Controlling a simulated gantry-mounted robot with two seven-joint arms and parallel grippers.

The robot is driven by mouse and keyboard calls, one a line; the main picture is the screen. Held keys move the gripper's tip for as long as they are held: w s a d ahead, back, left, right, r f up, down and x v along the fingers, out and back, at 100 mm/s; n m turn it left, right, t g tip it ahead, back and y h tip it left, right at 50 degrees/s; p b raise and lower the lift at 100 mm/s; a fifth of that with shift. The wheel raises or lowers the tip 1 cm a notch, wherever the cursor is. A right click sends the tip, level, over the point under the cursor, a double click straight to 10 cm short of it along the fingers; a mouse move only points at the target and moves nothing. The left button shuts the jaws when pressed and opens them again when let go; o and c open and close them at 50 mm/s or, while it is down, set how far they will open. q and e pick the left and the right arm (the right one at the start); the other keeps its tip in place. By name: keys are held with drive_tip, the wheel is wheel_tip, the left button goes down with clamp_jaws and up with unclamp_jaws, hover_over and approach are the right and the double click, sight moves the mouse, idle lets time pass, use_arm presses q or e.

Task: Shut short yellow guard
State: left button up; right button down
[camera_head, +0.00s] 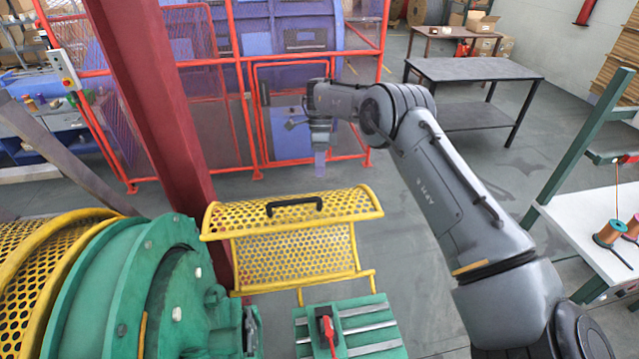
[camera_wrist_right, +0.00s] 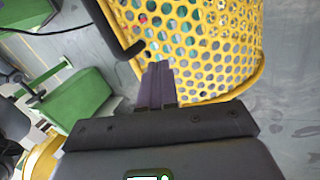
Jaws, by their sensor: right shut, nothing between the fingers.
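The short yellow guard (camera_head: 295,256) is a curved, perforated panel with a yellow tube frame. It stands raised above the green machine bed, with a black handle (camera_head: 294,203) on its upper part. My right gripper (camera_head: 319,165) points down on the far side of the guard, above and beyond its top edge in the head view. In the right wrist view the closed fingers (camera_wrist_right: 157,70) are empty and overlap the perforated guard (camera_wrist_right: 205,45), just right of the black handle (camera_wrist_right: 120,35). I cannot tell whether they touch it. My left gripper is out of view.
A green slotted bed with a red-handled part (camera_head: 327,330) lies below the guard. A green round housing (camera_head: 150,285) and a longer yellow mesh guard (camera_head: 40,250) are at left. A red post (camera_head: 150,100) rises beside them. Open floor lies behind, before the red fence (camera_head: 300,165).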

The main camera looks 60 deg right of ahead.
drive_tip(key=shift+s+a+f+p, duration=0.25)
drive_tip(key=shift+s+a+f, duration=0.05)
drive_tip(key=shift+a+f, duration=0.3)
drive_tip(key=shift+s+a+f+p, duration=0.25)
drive_tip(key=shift+a+f, duration=0.3)
drive_tip(key=shift+f, duration=0.05)
drive_tip(key=shift+s+a, duration=0.25)
drive_tip(key=shift+a, duration=0.3)
drive_tip(key=shift+s+a+p, duration=0.3)
drive_tip(key=shift+a+p, duration=0.1)
drive_tip(key=shift+a, duration=0.15)
